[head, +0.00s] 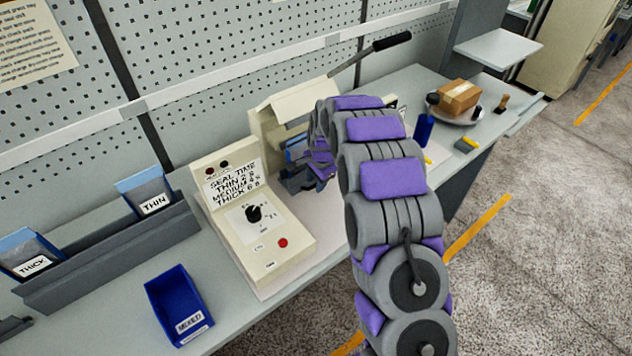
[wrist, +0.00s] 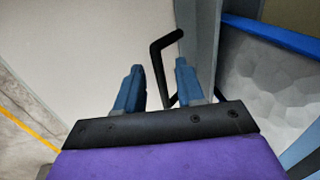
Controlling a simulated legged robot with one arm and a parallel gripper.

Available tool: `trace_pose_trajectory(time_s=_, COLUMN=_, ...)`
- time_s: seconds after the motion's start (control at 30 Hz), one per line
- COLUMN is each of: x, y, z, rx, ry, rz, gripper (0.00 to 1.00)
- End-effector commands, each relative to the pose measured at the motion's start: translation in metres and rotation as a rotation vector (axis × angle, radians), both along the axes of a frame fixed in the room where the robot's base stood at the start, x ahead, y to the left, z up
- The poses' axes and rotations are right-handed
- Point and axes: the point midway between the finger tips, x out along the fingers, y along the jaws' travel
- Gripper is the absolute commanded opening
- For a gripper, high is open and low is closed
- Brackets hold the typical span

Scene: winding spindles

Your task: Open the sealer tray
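The sealer is a cream machine (head: 293,103) on the bench, with a long lever ending in a black grip (head: 391,41) raised to the upper right. Its cream control box (head: 255,235) stands in front, with a dial and a red button. My gripper (head: 300,183) is beside the sealer, behind the box, partly hidden by my arm. In the wrist view my blue fingers (wrist: 159,65) are apart. A bent black bar handle (wrist: 160,70) shows between and beyond them; contact cannot be told. The tray cannot be clearly made out in the head view.
A blue bin (head: 180,305) labelled MIXED sits at the front. THIN (head: 147,192) and THICK (head: 28,254) pouches stand in a grey rack at left. A box (head: 459,97) sits on a round plate at right. A pale, blue-edged pouch-like thing (wrist: 265,80) is right of my fingers.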

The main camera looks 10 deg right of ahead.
Motion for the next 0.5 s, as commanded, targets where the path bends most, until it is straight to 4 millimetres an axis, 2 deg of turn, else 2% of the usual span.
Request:
trace_pose_trajectory(time_s=0.27, x=0.0004, y=0.0002, z=-0.0018, rx=0.0, ry=0.0, rz=0.001, gripper=0.37)
trace_pose_trajectory(time_s=0.5, x=0.0003, y=0.0003, z=-0.002, rx=-0.001, ry=0.001, rz=0.001, gripper=0.14)
